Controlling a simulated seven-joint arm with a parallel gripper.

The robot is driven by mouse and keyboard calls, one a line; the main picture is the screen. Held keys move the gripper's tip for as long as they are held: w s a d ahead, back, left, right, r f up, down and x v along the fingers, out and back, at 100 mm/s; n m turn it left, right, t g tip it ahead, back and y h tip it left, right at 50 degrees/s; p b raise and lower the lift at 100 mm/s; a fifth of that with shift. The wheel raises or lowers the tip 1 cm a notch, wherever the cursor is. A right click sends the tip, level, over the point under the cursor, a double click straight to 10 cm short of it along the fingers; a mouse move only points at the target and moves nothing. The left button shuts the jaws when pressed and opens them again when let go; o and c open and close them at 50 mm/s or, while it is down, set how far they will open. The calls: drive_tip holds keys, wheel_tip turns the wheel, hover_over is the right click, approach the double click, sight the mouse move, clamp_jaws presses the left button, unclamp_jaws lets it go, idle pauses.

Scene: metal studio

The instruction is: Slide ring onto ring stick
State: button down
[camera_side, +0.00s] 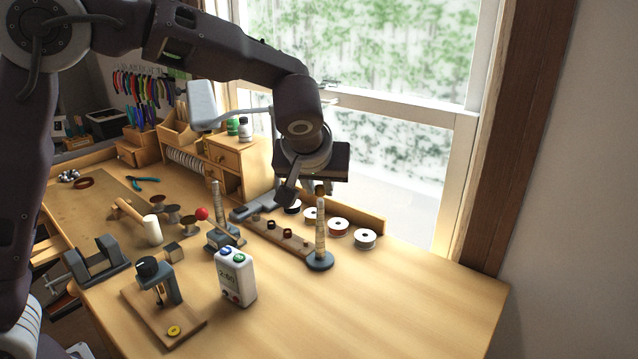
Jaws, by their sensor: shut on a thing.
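The gripper is shut on a small brown ring (320,190), which shows between the fingertips at the tip of the stick. The ring is too small and too partly covered to tell whether it is around the tip or just above it.
A second banded stick (215,202) with a red ball beside it stands to the left. Several spools (365,239) line the window side. The front right table is clear.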

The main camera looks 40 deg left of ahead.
drive_tip(key=shift+f, duration=1.5)
drive_tip(key=c, duration=1.2)
unclamp_jaws()
drive_tip(key=shift+o, duration=0.2)
drive_tip(key=v, duration=0.7)
